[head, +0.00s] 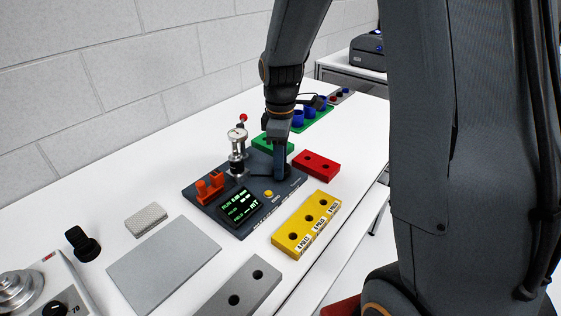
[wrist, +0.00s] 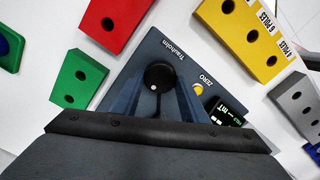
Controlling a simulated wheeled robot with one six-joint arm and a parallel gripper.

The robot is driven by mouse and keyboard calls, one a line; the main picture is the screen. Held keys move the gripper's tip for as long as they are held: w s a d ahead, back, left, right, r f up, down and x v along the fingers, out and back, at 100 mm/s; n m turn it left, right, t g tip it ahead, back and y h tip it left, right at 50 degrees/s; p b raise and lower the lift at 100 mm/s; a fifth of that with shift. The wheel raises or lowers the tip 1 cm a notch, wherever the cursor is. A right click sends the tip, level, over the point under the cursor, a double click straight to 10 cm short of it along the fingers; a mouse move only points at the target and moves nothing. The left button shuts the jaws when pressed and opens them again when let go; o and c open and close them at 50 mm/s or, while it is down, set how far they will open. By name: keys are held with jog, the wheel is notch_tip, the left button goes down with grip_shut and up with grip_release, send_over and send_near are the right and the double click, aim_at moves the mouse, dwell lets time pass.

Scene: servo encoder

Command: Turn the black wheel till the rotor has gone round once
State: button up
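The black wheel (wrist: 159,76) is round with a white dot and sits on the dark blue-grey base plate (wrist: 187,68), labelled Trauholm. My gripper (wrist: 161,88) points down at it, with one finger on each side of the wheel. I cannot tell whether the fingers touch its rim. In the head view my gripper (head: 281,168) is at the plate's right corner, and the wheel is mostly hidden by it. A silver metal rotor assembly (head: 237,150) stands upright on the same plate. A lit green display (head: 240,206) is at the plate's front; its small text is not fully legible.
A yellow button (head: 268,194) and orange blocks (head: 210,187) are on the plate. Red (head: 316,164), yellow (head: 306,224), green (head: 272,144) and grey (head: 240,290) holed blocks lie around it. A flat grey plate (head: 163,264) lies at front left. A white wall runs behind.

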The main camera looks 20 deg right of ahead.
jog(key=shift+c, duration=1.3)
jog(key=shift+m, duration=0.3)
jog(key=m+p, duration=0.2)
jog(key=m, duration=0.2)
jog(key=shift+r, duration=0.1)
jog(key=m+p, duration=0.2)
jog(key=m, duration=0.3)
jog(key=shift+w+d+m, duration=0.1)
jog(key=shift+m, duration=0.3)
jog(key=m+p, duration=0.1)
jog(key=m, duration=0.4)
jog(key=shift+d, duration=0.1)
jog(key=m+p, duration=0.1)
jog(key=m, duration=0.5)
